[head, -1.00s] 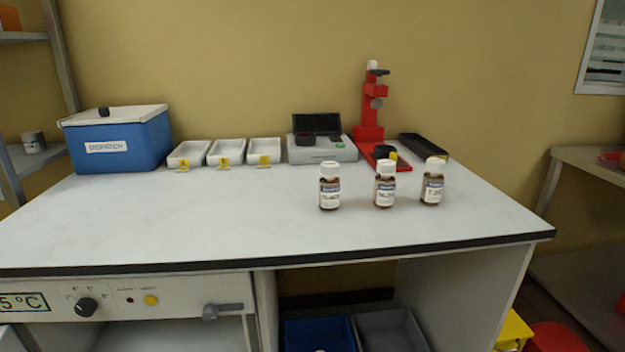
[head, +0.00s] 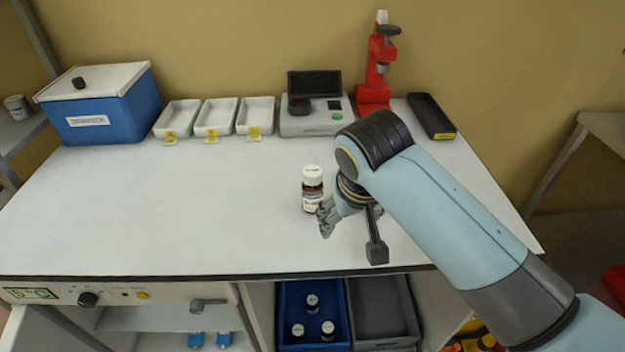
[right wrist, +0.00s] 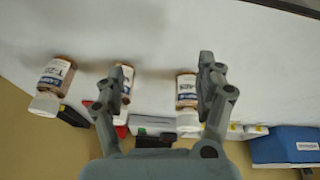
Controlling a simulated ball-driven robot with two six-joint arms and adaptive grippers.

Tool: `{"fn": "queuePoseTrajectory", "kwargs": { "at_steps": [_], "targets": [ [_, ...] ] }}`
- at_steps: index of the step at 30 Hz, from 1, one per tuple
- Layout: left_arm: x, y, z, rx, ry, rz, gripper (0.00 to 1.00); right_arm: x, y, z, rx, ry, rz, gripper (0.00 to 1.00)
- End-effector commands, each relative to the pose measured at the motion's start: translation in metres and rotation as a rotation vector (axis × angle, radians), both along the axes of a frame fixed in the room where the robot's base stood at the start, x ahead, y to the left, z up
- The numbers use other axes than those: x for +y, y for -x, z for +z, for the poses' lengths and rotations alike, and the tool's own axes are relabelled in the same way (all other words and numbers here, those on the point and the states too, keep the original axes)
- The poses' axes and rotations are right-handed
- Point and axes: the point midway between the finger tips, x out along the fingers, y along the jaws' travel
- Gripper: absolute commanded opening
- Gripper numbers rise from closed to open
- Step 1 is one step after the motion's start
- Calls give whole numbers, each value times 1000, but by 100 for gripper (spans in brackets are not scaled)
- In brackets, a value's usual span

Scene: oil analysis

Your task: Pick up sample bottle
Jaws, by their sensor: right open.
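A brown sample bottle with a white cap and white label (head: 312,192) stands upright on the bench in the head view. My right gripper (head: 328,216) is open and empty, at the bottle's lower right side in the picture. In the right wrist view this gripper (right wrist: 157,72) has its fingers spread. One bottle (right wrist: 186,94) shows between them, close by the right finger. A second bottle (right wrist: 127,82) is partly hidden behind the left finger. The head view hides those two behind my arm. My left gripper is not in view.
Behind the bottle are white trays (head: 215,118), a grey analyser (head: 312,125), a red stand (head: 374,92) and a black tray (head: 430,118). A blue dispatch box (head: 105,112) stands at left. A blue bin (head: 292,292) below holds several bottles. The bench's left middle is clear.

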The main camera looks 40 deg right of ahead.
Motion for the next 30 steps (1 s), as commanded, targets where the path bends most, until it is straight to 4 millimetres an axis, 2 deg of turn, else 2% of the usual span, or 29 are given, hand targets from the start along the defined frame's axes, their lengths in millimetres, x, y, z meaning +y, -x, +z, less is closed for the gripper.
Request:
{"fn": "queuePoseTrajectory", "kwargs": {
  "at_steps": [1, 3, 7, 11, 18, 26, 30],
  "targets": [
    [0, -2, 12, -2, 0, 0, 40, 2, -21, 23, -21, -8, -59, 72],
    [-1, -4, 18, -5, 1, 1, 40, 3, -44, 41, -38, -15, -147, 72],
    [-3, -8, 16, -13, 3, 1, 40, 6, -83, 45, -60, -26, -269, 72],
    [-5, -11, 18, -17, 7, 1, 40, 9, -105, 51, -74, -31, -341, 72],
    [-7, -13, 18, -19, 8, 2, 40, -1, -119, 18, -76, -30, -357, 72],
    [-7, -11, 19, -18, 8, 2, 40, -6, -124, -5, -76, -30, -355, 72],
    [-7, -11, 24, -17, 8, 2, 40, -11, -127, -26, -76, -30, -355, 72]
  ]
}}
